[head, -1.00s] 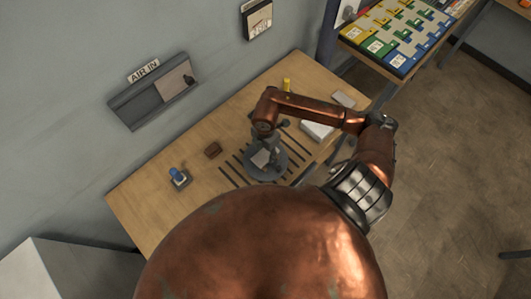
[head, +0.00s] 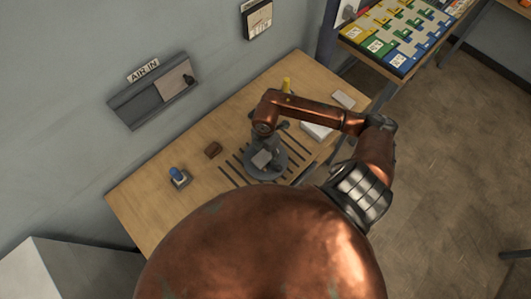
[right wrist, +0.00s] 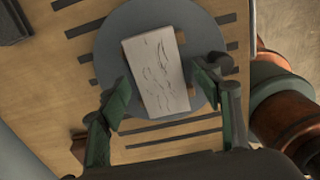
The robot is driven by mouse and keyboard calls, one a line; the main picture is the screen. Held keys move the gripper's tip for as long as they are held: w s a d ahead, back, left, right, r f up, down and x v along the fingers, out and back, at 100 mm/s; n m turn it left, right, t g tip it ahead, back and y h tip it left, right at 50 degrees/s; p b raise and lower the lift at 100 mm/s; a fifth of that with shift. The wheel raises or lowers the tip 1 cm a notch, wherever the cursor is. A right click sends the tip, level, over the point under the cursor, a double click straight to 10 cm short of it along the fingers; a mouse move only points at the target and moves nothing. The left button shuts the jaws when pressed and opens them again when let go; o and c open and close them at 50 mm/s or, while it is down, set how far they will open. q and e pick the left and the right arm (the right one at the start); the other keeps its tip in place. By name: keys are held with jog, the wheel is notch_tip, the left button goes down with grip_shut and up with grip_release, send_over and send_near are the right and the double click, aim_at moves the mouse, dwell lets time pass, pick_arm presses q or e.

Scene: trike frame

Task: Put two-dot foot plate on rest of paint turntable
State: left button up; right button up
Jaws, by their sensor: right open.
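A pale, roughly rectangular plate (right wrist: 157,72) with thin dark marks lies over the round grey paint turntable (right wrist: 114,38) in the right wrist view. No clear pair of dots shows on it. My right gripper (right wrist: 167,84) is open, with one green-padded finger on each side of the plate's near part; I see gaps beside it. In the head view the small grey plate (head: 262,158) shows over the turntable (head: 268,175), below my right gripper (head: 270,147). The rest under the plate is hidden, and I cannot tell how the plate is seated. My left gripper is out of view.
The turntable stands on a wooden bench (head: 150,205) with dark slots. A blue-topped item (head: 177,174), a brown block (head: 213,150), a yellow item (head: 286,86) and a white box (head: 317,131) are around it. A wall rack (head: 155,92) hangs behind. The left bench end is mostly clear.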

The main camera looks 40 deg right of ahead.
aim_at(266, 155)
notch_tip(266, 155, up, 12)
jog(key=shift+r, duration=0.15)
dwell(0.3)
